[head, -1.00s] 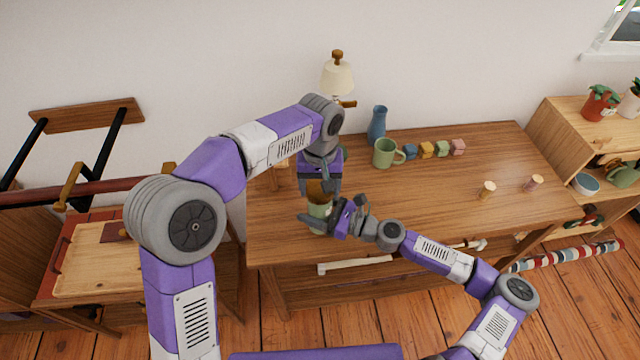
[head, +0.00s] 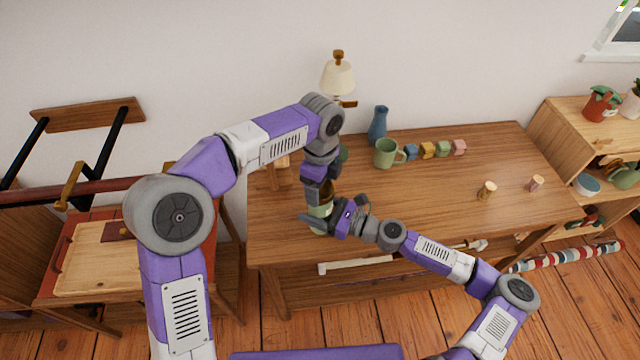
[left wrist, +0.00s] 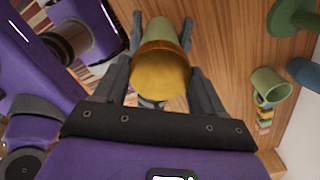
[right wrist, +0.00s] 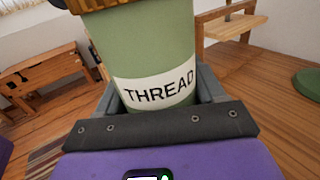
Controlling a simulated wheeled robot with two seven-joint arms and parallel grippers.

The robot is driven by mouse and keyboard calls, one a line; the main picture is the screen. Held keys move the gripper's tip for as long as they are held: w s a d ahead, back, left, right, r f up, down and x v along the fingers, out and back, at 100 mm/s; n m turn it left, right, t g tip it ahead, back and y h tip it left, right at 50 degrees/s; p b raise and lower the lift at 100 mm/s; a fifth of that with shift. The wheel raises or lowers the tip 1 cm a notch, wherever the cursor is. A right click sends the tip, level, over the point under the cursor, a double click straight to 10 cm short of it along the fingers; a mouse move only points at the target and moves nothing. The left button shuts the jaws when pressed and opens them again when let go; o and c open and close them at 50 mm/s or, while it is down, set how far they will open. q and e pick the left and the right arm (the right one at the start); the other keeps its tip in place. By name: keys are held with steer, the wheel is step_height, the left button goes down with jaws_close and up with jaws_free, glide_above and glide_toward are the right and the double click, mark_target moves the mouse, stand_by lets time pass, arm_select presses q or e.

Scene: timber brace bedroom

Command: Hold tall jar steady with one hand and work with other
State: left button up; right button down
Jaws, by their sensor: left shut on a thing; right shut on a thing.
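The tall jar stands upright near the table's front left; its green body (head: 320,211) shows between my grippers. In the right wrist view the jar (right wrist: 140,50) carries a white label reading THREAD. My right gripper (head: 328,217) is shut around the jar's body from the side, a finger on each side (right wrist: 155,90). The jar's round wooden lid (left wrist: 162,75) fills the middle of the left wrist view. My left gripper (head: 325,190) points down from above, shut on the lid with a finger on each side. Whether the lid sits loose or tight cannot be told.
On the table (head: 440,200) behind stand a blue vase (head: 378,125), a green mug (head: 386,154) and several small coloured blocks (head: 427,150). The table's middle is clear.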

arm_select(q)
steer(key=m, duration=1.8)
steer(key=shift+d, duration=0.1)
steer(key=m, duration=0.4)
steer(key=o, duration=1.1)
